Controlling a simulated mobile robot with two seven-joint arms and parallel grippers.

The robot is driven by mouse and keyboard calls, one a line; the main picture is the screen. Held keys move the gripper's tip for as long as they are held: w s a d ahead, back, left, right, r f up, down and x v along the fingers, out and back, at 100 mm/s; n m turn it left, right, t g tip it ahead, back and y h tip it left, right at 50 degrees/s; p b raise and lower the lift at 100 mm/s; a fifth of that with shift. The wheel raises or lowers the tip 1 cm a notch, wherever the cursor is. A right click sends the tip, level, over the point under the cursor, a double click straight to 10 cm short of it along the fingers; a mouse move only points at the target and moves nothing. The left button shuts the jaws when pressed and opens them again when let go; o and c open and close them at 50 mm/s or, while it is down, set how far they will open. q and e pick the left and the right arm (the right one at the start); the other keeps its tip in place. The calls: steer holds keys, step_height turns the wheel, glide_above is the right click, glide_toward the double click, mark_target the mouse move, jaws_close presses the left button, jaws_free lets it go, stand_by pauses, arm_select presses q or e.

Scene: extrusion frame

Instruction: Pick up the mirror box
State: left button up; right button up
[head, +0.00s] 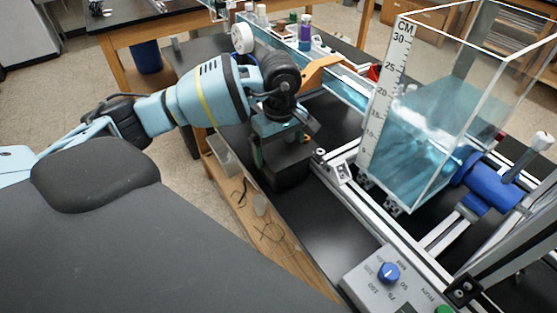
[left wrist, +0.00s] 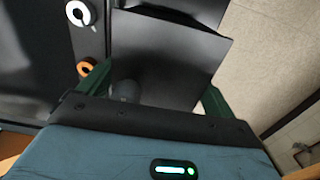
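The mirror box looks to be the dark block (head: 292,166) on the black bench top, left of the metal rail frame. In the left wrist view, the box's dark face (left wrist: 175,55) lies between the two green fingers of the left gripper (left wrist: 155,88). The fingers are wide apart, one at each side of the box; whether they touch it is unclear. My right gripper is not in view.
A clear water tank (head: 425,125) with a CM scale stands on the rail frame (head: 335,170) to the right. A control box (head: 395,280) with a blue knob is in front. Small bottles (head: 305,30) stand behind. A wooden ledge (head: 262,225) runs along the bench's left side.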

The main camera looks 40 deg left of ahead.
arm_select(q)
steer(key=shift+r, duration=0.15)
steer(key=shift+c, duration=0.3)
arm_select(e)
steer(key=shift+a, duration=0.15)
arm_select(q)
steer(key=shift+r, duration=0.5)
step_height(320, 180, up, 2)
steer(key=shift+r, duration=0.1)
steer(key=s+a+r+b, duration=0.1)
steer(key=s+a+b, duration=0.1)
steer(key=s+a, duration=0.7)
steer(key=shift+s+a+r+b, duration=0.2)
steer(key=shift+s+r+b, duration=0.15)
steer(key=shift+s, duration=1.65)
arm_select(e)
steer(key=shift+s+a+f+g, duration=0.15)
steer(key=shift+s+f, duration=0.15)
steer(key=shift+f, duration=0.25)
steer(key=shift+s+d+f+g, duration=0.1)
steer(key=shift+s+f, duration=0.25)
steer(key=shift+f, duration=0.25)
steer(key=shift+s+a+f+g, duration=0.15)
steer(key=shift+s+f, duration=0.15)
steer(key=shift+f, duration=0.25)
arm_select(q)
steer(key=shift+f, duration=0.15)
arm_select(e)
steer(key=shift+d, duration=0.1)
